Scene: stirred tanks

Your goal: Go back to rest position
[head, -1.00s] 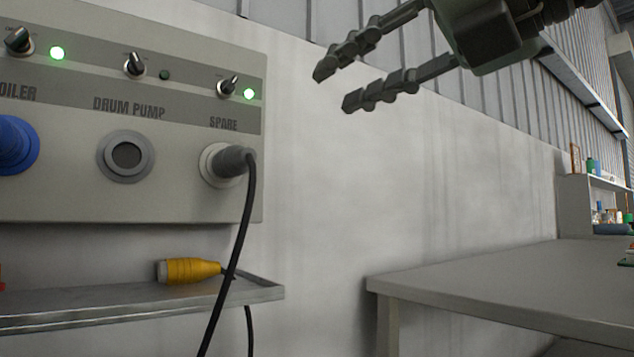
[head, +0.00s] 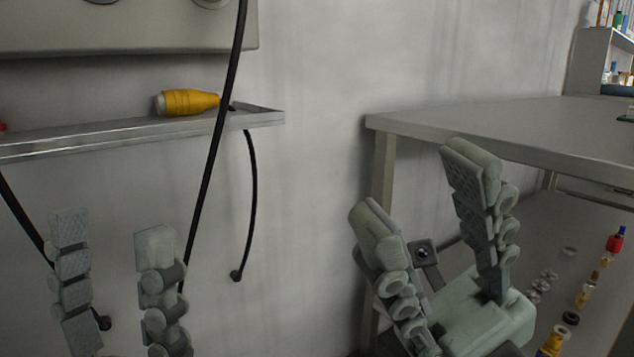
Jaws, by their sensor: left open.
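My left gripper (head: 112,240) is at the lower left of the head view, its two fingers pointing up and spread apart with nothing between them. It is below the shelf, in front of the wall and a black cable. My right gripper (head: 421,190) is at the lower middle right, fingers up and wide apart, empty. It appears in front of the left corner of the grey table. Both arms are mostly out of the picture below.
A metal shelf (head: 110,137) holds a yellow plug (head: 188,102) under the grey panel (head: 130,30). A black cable (head: 216,140) hangs past the shelf edge. The grey table (head: 500,125) is at the right, with several small parts below it at the lower right.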

